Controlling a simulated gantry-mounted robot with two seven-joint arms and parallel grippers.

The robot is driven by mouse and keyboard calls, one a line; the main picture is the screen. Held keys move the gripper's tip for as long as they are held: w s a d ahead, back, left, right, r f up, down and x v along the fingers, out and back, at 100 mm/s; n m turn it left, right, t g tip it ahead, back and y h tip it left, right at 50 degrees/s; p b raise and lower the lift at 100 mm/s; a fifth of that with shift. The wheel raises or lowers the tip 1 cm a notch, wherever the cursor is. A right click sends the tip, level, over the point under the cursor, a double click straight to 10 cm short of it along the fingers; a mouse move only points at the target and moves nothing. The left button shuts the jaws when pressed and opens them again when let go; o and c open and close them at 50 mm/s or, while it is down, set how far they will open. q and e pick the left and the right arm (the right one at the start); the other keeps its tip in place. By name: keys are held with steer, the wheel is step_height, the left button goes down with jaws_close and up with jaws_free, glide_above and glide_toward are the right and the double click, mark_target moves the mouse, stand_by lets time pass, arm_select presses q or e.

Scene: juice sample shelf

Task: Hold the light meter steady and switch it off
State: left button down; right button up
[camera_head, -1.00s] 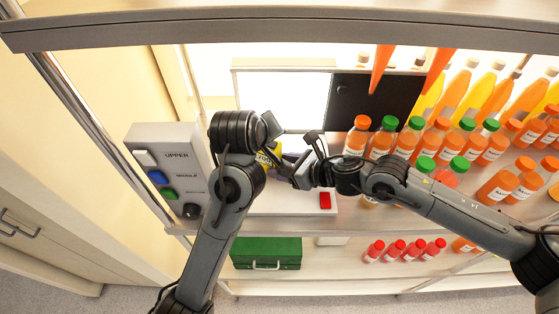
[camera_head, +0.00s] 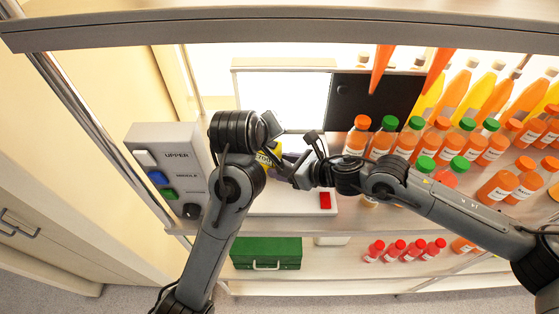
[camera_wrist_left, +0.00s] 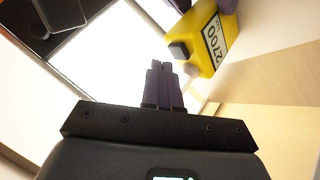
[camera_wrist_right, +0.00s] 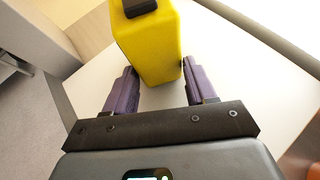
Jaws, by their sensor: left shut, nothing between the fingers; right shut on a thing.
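The yellow light meter (camera_head: 264,157) is partly hidden between my two wrists in the head view. In the left wrist view the meter (camera_wrist_left: 207,42) shows a display reading 2700, a dark block on its side and a small grey knob below it. My right gripper (camera_wrist_right: 153,95) is shut on the meter, with one purple finger on each side of its yellow body (camera_wrist_right: 155,50). My left gripper (camera_wrist_left: 160,66) is shut and empty, its fingertips just left of the dark block and knob. Whether they touch the meter I cannot tell.
A white base with a red button (camera_head: 325,200) lies below the grippers. A grey panel with several coloured buttons (camera_head: 172,170) stands at left. Juice bottles (camera_head: 450,147) crowd the right. A green box (camera_head: 266,253) and small red bottles (camera_head: 394,250) sit on the lower shelf.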

mark_target(270, 146)
arm_select(q)
steer(key=shift+f, duration=0.1)
stand_by(0.6)
steer(key=shift+f, duration=0.35)
steer(key=shift+f, duration=0.3)
stand_by(0.6)
steer(key=shift+r, duration=0.75)
steer(key=shift+r, duration=3)
